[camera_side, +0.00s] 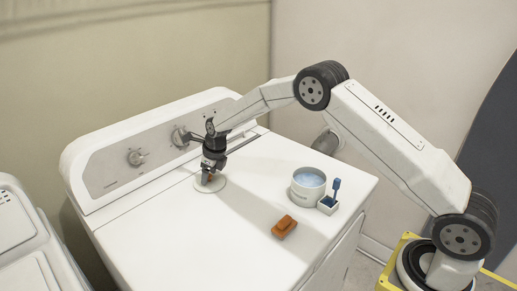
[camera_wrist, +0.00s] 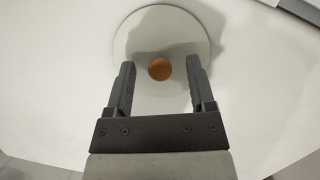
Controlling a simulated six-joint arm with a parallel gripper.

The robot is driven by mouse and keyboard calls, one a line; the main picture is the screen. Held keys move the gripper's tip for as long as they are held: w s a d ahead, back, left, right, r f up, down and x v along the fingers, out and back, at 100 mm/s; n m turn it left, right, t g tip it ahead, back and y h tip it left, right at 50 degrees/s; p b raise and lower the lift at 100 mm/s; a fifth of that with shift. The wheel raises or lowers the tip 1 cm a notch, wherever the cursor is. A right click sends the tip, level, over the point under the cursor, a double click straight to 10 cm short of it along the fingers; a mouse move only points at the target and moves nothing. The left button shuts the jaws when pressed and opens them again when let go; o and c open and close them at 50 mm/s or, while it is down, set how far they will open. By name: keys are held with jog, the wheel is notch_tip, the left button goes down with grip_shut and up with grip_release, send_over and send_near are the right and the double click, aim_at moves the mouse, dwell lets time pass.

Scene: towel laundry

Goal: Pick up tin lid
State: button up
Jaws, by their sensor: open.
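The tin lid is a pale round disc with an orange-brown knob at its centre. It lies on the white machine top in the side view, where its rim (camera_side: 222,186) shows around my gripper (camera_side: 208,182). In the wrist view the lid (camera_wrist: 142,32) lies just ahead of my gripper (camera_wrist: 160,68). The knob (camera_wrist: 160,69) shows between the two open fingertips, with a gap on each side. My gripper is low over the lid and holds nothing. In the side view the fingers hide part of the lid and most of the knob.
A white tin (camera_side: 308,185) with pale blue contents stands to the right. An orange-brown block (camera_side: 284,227) lies nearer the front. The control panel (camera_side: 110,170) rises behind the lid.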

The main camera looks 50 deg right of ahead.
grip_shut()
jog(key=shift+r, duration=0.1)
jog(key=shift+r, duration=0.8)
jog(key=s+r, duration=1.1)
jog(key=s, duration=0.3)
jog(key=shift+d+r, duration=0.15)
jog(key=shift+d, duration=0.05)
